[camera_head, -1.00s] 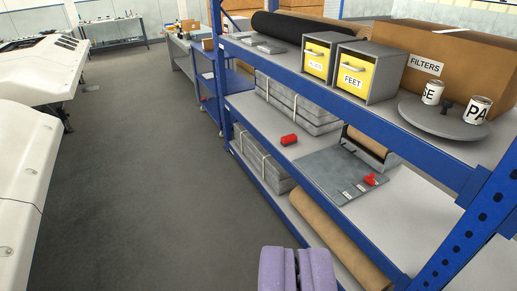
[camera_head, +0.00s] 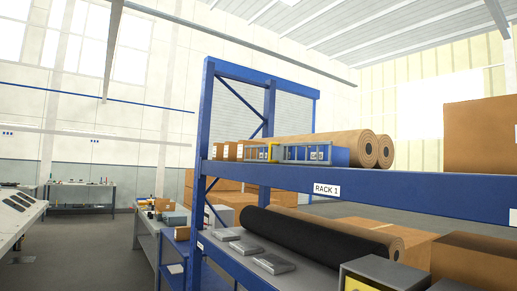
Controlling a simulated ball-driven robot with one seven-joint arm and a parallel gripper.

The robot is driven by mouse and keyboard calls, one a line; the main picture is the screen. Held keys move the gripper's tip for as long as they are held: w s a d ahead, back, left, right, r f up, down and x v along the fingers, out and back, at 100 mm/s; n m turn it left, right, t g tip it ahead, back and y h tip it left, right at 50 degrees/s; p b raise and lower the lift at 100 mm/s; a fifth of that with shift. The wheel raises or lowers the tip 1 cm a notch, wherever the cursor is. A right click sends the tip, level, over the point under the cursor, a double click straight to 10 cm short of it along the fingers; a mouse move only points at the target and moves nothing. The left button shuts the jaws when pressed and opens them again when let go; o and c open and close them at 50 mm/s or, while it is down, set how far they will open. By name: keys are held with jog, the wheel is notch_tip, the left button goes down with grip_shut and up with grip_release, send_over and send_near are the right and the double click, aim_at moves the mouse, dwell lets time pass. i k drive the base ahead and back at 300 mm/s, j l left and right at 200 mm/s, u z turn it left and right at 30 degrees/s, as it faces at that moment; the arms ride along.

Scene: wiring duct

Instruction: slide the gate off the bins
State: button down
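On the upper shelf labelled RACK 1, a low row of blue bins (camera_head: 335,156) stands in front of brown rolls. A barred grey-blue gate (camera_head: 296,153) appears to run along the front of the bins, with a yellow upright part (camera_head: 273,152) near its middle. They are small and far off, so I cannot tell how the gate is held. Small brown boxes (camera_head: 231,151) stand at the left of the row, partly behind the bars. My gripper is not in view.
The blue rack beam (camera_head: 400,188) crosses the right half. Below it lie a black roll (camera_head: 310,235), flat grey packs (camera_head: 273,263) and a grey drawer unit (camera_head: 385,277). A large carton (camera_head: 478,135) stands at upper right. Workbenches and open floor are at left.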

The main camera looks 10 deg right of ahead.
aim_at(279, 151)
jog(key=i+z, duration=0.15)
jog(key=i, duration=0.6)
jog(key=i+j+z, duration=0.1)
jog(key=i+j, duration=0.15)
jog(key=i, duration=0.5)
